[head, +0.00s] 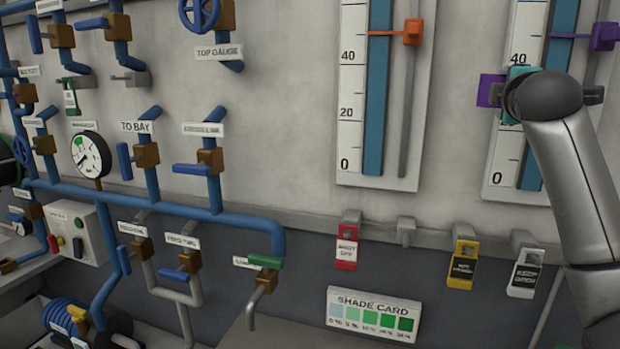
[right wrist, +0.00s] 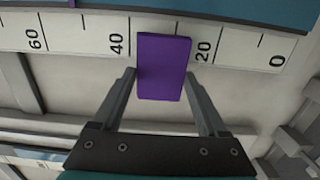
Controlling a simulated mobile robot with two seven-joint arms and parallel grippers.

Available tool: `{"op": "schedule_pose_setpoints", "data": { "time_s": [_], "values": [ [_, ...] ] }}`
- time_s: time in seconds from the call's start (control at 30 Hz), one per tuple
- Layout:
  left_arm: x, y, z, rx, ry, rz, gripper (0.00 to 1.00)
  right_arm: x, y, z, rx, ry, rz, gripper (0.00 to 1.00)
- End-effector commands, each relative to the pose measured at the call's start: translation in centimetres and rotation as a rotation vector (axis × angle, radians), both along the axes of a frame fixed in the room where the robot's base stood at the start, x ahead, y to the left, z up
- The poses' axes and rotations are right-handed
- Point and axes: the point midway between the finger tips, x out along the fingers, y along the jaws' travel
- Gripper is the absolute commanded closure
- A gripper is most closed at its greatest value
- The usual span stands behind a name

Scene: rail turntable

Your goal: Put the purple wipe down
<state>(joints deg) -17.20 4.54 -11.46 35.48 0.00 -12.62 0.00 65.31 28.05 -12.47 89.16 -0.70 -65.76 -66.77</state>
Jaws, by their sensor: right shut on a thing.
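The purple wipe (head: 490,90) is a flat purple block at the left side of my right gripper (head: 520,88) in the head view, in front of the right-hand gauge board. In the right wrist view the wipe (right wrist: 163,67) stands between the two fingertips of my right gripper (right wrist: 161,78), which is shut on it. Behind it there the scale shows around the 20 to 40 marks. I cannot tell whether the wipe touches the scale. My wrist hides part of the wipe in the head view. My left gripper is not in view.
The right gauge board (head: 499,175) has a purple pointer (head: 604,36); the left one (head: 380,181) has an orange pointer (head: 412,32). Red (head: 346,254), yellow (head: 462,264) and white (head: 525,272) tags hang below. A shade card (head: 373,313) stands lower down. Blue pipes and valves fill the left.

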Motion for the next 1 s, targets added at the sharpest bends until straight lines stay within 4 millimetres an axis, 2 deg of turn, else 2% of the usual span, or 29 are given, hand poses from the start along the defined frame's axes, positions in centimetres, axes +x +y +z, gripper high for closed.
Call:
{"op": "schedule_pose_setpoints", "data": {
  "time_s": [0.03,0.1,0.27,0.47,0.77,1.0],
  "values": [
    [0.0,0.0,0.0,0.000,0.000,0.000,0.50,0.2,0.6,-1.9,0.001,0.006,0.014,0.68],
    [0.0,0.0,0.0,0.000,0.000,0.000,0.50,0.1,1.3,-3.9,0.000,0.005,0.030,0.68],
    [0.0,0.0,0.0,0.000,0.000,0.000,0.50,-0.3,3.0,-8.6,0.002,0.005,0.075,0.68],
    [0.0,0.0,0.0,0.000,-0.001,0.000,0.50,-1.7,5.1,-14.0,0.000,0.006,0.135,0.68],
    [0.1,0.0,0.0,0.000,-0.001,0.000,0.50,-5.3,8.4,-21.3,0.001,0.006,0.238,0.68],
    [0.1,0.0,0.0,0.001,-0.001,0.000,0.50,-9.3,11.0,-26.2,0.001,0.006,0.326,0.68]
  ]
}}
